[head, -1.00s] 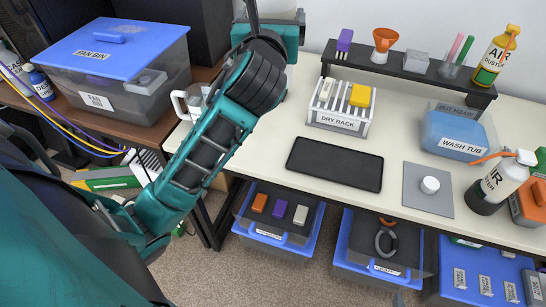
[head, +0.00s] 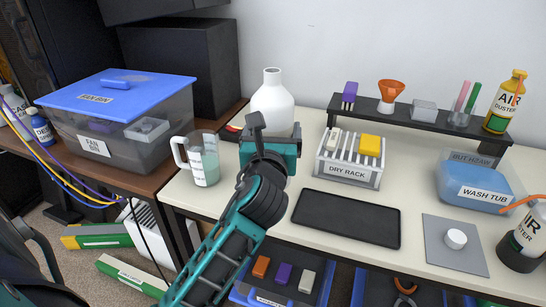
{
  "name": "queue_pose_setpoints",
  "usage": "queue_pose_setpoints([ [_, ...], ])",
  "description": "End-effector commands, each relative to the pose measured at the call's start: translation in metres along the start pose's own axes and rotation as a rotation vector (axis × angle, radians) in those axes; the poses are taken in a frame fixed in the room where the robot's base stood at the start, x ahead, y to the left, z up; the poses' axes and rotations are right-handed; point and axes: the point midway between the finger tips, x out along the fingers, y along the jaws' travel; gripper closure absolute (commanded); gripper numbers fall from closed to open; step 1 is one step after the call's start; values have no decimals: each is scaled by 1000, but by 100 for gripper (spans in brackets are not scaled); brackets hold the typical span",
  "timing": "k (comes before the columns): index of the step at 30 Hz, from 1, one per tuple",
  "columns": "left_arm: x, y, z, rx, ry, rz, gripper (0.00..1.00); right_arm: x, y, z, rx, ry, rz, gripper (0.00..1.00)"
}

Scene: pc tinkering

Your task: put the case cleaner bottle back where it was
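A white bottle (head: 17,116) with a partly readable label starting "CAS" stands at the far left on the brown desk, partly cut by the picture edge. A large white bottle (head: 272,98) with no label in sight stands at the back left of the pale workbench. My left gripper (head: 262,132) is in front of that large bottle and hides its lower part. Its fingers are mostly hidden by the wrist, so I cannot tell whether they hold or touch the bottle. My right gripper is not in view.
A measuring jug (head: 204,160) stands left of my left gripper. The dry rack (head: 348,172), black tray (head: 346,218) and wash tub (head: 474,190) are to the right. The fan bin (head: 118,130) and a small blue bottle (head: 39,126) are on the brown desk (head: 150,178).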

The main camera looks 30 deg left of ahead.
Motion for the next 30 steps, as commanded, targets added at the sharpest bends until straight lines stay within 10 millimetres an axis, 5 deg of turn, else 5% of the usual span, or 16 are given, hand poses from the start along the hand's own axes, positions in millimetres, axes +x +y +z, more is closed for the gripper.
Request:
queue_pose_setpoints([
  [6, 0, 0, -42, 0, 2, 1, 56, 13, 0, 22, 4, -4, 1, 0],
  [20, 0, 0, -48, 2, 0, 0, 56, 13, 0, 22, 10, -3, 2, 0],
  [21, 0, 0, -49, 2, 2, 0, 12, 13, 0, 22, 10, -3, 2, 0],
  [25, 0, 0, -49, 1, 2, 0, 0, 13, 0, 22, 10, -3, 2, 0],
  [30, 0, 0, -49, 1, 2, 0, 0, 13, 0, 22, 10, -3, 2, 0],
])
